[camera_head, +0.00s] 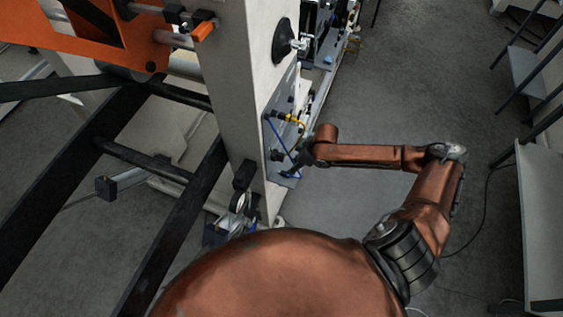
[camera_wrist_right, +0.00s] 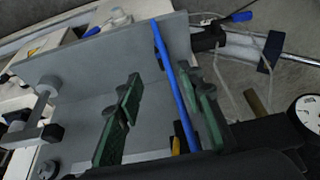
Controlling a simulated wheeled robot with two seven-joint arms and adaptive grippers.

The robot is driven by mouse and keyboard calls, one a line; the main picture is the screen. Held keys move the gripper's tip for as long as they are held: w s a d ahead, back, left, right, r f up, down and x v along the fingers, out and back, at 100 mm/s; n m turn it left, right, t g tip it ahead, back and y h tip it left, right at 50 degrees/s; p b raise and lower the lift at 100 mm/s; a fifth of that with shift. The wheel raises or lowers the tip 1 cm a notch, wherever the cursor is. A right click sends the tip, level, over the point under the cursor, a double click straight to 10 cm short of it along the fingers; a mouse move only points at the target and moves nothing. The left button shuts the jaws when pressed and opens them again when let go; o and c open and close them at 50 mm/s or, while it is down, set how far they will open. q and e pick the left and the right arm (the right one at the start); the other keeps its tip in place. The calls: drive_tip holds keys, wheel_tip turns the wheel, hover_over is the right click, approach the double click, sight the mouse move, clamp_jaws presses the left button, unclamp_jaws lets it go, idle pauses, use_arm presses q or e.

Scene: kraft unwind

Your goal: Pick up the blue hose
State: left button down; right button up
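The blue hose (camera_head: 277,137) runs along the grey panel (camera_head: 270,158) on the side of the white machine column. My right gripper (camera_head: 296,160) reaches in from the right, close to the panel, and looks small and dark. In the right wrist view, the blue hose (camera_wrist_right: 174,82) is a straight line between the two green fingers of my right gripper (camera_wrist_right: 158,80). The fingers are open, and the hose lies nearer the right-hand finger, with a gap to the left one. Whether it touches a finger I cannot tell. My left gripper is not in view.
A yellow hose (camera_head: 293,119) is near the blue one on the panel. A round gauge (camera_wrist_right: 308,112) is at the right in the wrist view. The white column (camera_head: 243,85) and dark rails (camera_head: 180,225) stand to the left. Open floor (camera_head: 400,95) lies to the right.

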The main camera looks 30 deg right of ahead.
sight(286, 174)
drive_tip(key=shift+f, duration=0.25)
drive_tip(key=shift+s+a+f, duration=0.25)
drive_tip(key=shift+f, duration=0.3)
drive_tip(key=shift+a+f, duration=0.15)
drive_tip(key=shift+f, duration=0.2)
drive_tip(key=x, duration=0.4)
drive_tip(key=shift+w+f, duration=0.1)
drive_tip(key=shift+w, duration=0.3)
drive_tip(key=shift+s+f, duration=0.15)
drive_tip(key=shift+f, duration=0.1)
clamp_jaws()
